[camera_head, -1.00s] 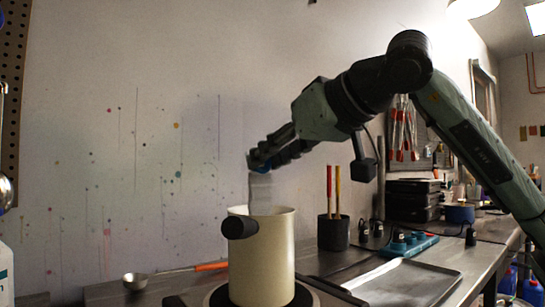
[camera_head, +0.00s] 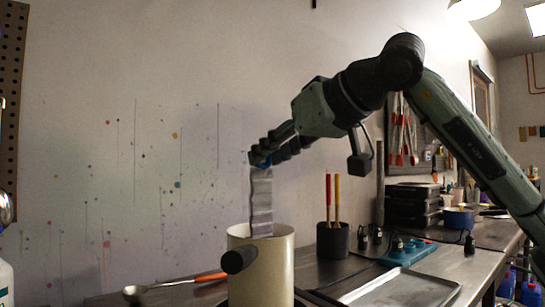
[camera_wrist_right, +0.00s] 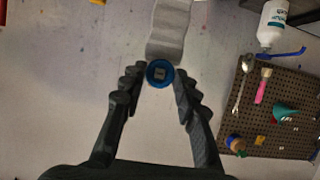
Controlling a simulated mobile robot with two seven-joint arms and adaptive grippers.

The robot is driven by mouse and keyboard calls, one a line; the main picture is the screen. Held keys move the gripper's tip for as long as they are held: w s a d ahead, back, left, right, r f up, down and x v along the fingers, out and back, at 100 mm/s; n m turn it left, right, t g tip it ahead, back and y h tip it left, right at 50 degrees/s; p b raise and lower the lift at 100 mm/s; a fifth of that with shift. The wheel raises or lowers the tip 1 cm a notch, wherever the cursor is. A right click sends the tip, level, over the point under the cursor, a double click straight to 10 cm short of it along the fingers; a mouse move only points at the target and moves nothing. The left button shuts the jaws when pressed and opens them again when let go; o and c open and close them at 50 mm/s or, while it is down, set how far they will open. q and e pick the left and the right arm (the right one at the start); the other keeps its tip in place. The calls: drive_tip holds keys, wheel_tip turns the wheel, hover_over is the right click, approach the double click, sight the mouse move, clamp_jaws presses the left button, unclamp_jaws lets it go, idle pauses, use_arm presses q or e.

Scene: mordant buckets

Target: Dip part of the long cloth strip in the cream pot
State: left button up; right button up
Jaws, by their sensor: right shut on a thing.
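The cream pot (camera_head: 272,280) stands at the bottom middle of the head view, its black handle (camera_head: 238,260) toward me. My right gripper (camera_head: 262,158) is above the pot, shut on a round blue piece (camera_wrist_right: 160,72) at the top of the long cloth strip. The grey, slightly wavy cloth strip (camera_head: 261,200) hangs straight down from the fingertips into the pot's opening. Its lower end is at or below the rim; how deep it reaches is hidden. The strip also shows beyond the fingertips in the wrist view (camera_wrist_right: 170,30). My left gripper is not in view.
A metal tray (camera_head: 405,290) lies right of the pot. Behind it are a dark cup with two rods (camera_head: 333,238) and a teal rack (camera_head: 408,252). A ladle with an orange handle (camera_head: 210,277) lies left of the pot. A paint-spotted wall stands behind.

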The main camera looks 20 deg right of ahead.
wheel_tip(320, 180, up, 7)
idle(0.6)
idle(3.0)
drive_tip(key=shift+r, duration=2.45)
